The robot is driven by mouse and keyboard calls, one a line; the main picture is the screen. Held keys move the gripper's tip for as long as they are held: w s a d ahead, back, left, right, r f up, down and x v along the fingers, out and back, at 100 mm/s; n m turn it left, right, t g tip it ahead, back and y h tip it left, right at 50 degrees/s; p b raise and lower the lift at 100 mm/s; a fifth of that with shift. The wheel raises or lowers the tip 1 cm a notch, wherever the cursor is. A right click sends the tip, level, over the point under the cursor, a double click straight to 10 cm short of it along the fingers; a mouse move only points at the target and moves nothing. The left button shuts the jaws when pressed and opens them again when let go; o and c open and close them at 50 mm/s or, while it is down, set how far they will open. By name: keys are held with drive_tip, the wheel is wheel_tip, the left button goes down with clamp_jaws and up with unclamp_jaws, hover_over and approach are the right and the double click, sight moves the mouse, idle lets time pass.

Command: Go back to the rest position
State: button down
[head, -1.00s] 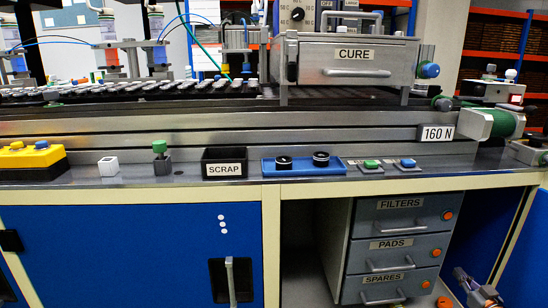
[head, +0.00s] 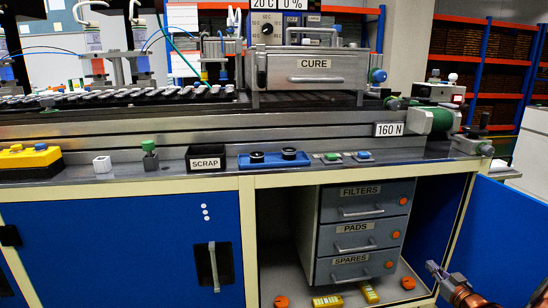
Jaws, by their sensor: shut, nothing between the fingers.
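My gripper (head: 437,271) is at the lower right of the head view, in front of the open cabinet bay and near the open blue door. Its fingers are together and hold nothing. It stands apart from the drawer unit (head: 311,240), whose FILTERS (head: 372,203), PADS (head: 371,236) and SPARES (head: 358,269) drawers are all closed. Most of my arm is outside the picture.
The open blue door (head: 505,235) stands close right of my gripper. Orange round parts (head: 408,283) and yellow parts (head: 368,291) lie on the cabinet floor. The bench top above holds a SCRAP bin (head: 206,160), a blue tray (head: 245,162) and the CURE oven (head: 315,78).

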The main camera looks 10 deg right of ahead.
drive_tip(key=w+a+r+g+h+p, duration=0.1)
drive_tip(key=w+a+r+g+p, duration=0.1)
drive_tip(key=a+r+p, duration=0.3)
drive_tip(key=w+r+g+p, duration=0.2)
drive_tip(key=r+p, duration=0.1)
drive_tip(key=r, duration=0.4)
drive_tip(key=s+a+r+g+h+p, duration=0.2)
drive_tip(key=s+a+r+g+p, duration=0.2)
drive_tip(key=a+r+p, duration=0.45)
drive_tip(key=s+a+r+g+y+p, duration=0.1)
drive_tip(key=s+a+r+g+p, duration=0.2)
drive_tip(key=s+a+r+p, duration=0.2)
drive_tip(key=s+a+r+g+y+p, duration=0.1)
drive_tip(key=s+a+r+g+p, duration=0.3)
drive_tip(key=s+a+r, duration=0.7)
drive_tip(key=s+a+r+g+y+p, duration=0.1)
drive_tip(key=s+a+r+g+p, duration=0.2)
drive_tip(key=s+a+r+p, duration=0.5)
drive_tip(key=s+a, duration=0.3)
drive_tip(key=s, duration=0.3)
drive_tip(key=s+a, duration=0.2)
drive_tip(key=s, duration=0.5)
drive_tip(key=shift+s+a+r+g+y, duration=0.15)
drive_tip(key=shift+a+g+y, duration=0.25)
drive_tip(key=shift+d, duration=0.1)
